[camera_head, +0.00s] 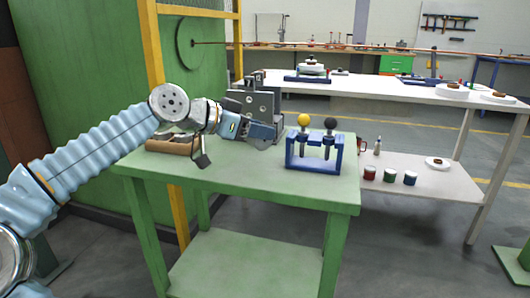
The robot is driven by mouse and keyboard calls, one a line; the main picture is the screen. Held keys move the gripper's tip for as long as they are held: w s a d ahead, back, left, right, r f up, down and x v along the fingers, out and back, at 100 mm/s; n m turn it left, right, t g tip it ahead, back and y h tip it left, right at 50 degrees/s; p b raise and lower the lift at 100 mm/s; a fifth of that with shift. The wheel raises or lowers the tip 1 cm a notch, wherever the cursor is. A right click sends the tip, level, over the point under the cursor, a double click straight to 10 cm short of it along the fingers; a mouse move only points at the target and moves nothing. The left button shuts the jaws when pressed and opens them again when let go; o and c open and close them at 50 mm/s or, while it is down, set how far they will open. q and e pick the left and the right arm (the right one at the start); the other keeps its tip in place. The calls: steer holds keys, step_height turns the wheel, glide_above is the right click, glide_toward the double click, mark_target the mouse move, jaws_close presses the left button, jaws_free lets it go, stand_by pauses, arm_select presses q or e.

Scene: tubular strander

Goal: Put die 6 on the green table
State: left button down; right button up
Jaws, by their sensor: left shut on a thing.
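The green table (225,180) stands in front of me, with a bare top at its front and a lower shelf. My left arm comes in from the left, and my left gripper (262,131) is over the back of this table, beside a grey metal fixture (257,103). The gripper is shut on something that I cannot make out. No number shows, so I cannot tell whether it is die 6. My right gripper is not in view.
A blue stand (290,161) holds two tools with yellow and black knobs on the table's right side. A brown block (172,146) lies at the left. A long white table (385,93) stands behind, bearing white dishes. A yellow post (152,45) rises behind my arm.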

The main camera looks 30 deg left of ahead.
mark_target(266, 147)
arm_select(q)
steer(key=shift+w+d+f, duration=0.4)
steer(key=shift+d+f, duration=0.1)
steer(key=shift+f, duration=0.15)
steer(key=f, duration=0.3)
steer(key=shift+w+d+f, duration=0.1)
steer(key=shift+w+d, duration=0.15)
steer(key=shift+d, duration=0.1)
steer(key=shift+f, duration=0.35)
steer(key=shift+f+b, duration=0.15)
steer(key=shift+b, duration=0.25)
steer(key=shift+f, duration=0.1)
steer(key=c, duration=0.5)
jaws_free()
